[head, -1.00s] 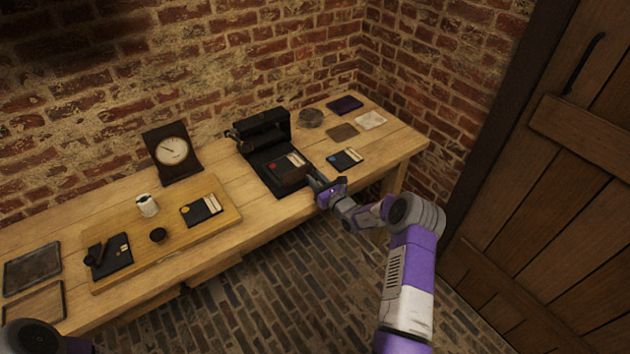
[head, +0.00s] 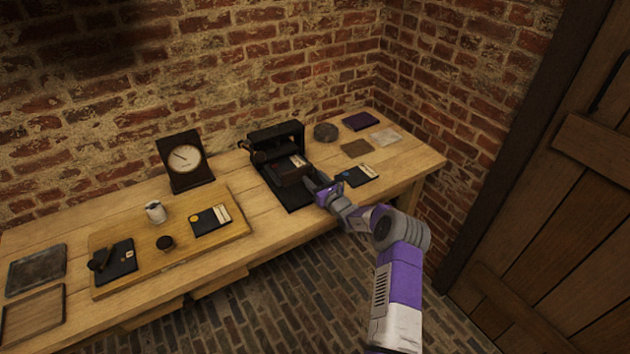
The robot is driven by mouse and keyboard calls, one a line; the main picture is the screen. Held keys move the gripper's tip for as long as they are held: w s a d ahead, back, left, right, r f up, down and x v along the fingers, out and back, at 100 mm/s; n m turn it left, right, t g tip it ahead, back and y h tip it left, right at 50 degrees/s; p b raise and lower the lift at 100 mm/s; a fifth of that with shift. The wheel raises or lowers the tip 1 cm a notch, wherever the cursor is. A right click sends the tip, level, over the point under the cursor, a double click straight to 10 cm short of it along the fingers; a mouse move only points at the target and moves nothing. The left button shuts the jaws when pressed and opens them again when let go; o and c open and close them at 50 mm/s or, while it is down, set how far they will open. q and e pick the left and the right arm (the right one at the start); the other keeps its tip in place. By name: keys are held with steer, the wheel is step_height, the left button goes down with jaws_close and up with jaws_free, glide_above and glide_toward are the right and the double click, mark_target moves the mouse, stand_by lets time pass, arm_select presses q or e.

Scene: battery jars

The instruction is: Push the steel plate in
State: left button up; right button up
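A dark plate-like block (head: 294,174) with a pale label on top sits in the black press-like holder (head: 285,196) on the bench. It lies partly under the holder's raised back part, and the holder's open front base shows in front of it. I take this block to be the steel plate; its metal is hard to make out. My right gripper (head: 314,184) is at the block's near right end, touching or very close to it. Its fingers are too small and dark to show whether they are open. My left gripper is out of view.
A dial gauge (head: 185,160) stands left of the holder. A wooden board (head: 212,244) bears a white cup, a small dark cup and dark cards. A blue-dotted card (head: 358,175) lies close right of my gripper. A round dark disc (head: 325,132) and flat pieces lie behind.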

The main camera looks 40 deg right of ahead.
steer(key=shift+s, duration=0.1)
steer(key=s, duration=0.2)
steer(key=s+p, duration=0.1)
steer(key=s, duration=0.3)
steer(key=shift+a+r+p, duration=0.1)
steer(key=shift+a+p, duration=0.15)
steer(key=shift+p, duration=0.1)
steer(key=shift+s+a, duration=0.1)
steer(key=shift+s, duration=0.6)
